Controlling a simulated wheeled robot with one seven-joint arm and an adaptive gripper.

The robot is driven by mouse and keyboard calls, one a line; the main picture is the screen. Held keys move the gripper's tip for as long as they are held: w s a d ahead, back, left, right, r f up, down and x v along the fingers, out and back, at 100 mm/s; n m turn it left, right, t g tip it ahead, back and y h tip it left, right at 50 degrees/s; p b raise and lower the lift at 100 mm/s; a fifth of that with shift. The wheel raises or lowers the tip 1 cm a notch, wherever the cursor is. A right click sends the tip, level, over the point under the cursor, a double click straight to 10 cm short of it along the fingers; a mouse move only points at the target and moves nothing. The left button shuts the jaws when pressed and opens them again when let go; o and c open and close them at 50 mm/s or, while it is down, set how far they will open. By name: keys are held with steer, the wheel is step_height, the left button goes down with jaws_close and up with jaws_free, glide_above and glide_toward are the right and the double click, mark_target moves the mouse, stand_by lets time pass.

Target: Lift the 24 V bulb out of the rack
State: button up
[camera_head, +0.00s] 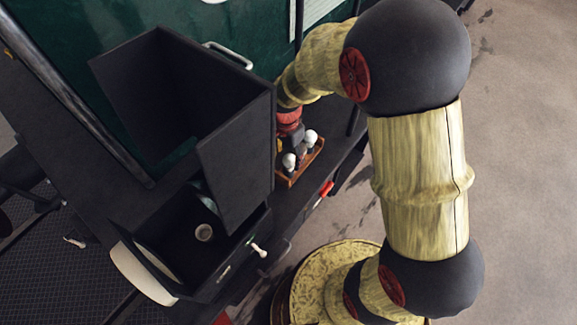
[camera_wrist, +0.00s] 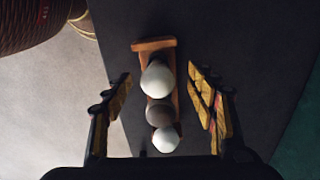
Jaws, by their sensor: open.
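A small brown rack (camera_head: 290,179) stands on the dark ledge beside the black box, holding pale round bulbs. In the wrist view the rack (camera_wrist: 153,45) runs away from me with a large white bulb (camera_wrist: 157,77), a greyer bulb (camera_wrist: 159,112) and a smaller white, faceted-looking bulb (camera_wrist: 166,139) in a row. I cannot read any marking, so I cannot tell which is the 24 V bulb. My gripper (camera_wrist: 164,103) is open, with one finger on each side of the row and apart from the bulbs. In the head view the gripper is mostly hidden behind the black box and arm.
A tall open black box (camera_head: 236,150) stands just left of the rack. Below it is an open compartment with a small round cup (camera_head: 204,232) and a white-knobbed lever (camera_head: 259,250). A red handle (camera_head: 327,189) sticks out at the ledge's edge. Open floor lies to the right.

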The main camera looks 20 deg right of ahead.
mark_target(288, 167)
steer(key=f, duration=0.6)
steer(key=shift+d+f+b, duration=0.2)
steer(key=shift+f+b, duration=0.15)
steer(key=shift+f, duration=0.05)
steer(key=shift+c, duration=0.6)
steer(key=shift+s, duration=0.1)
steer(key=c, duration=1.1)
steer(key=shift+c, duration=0.3)
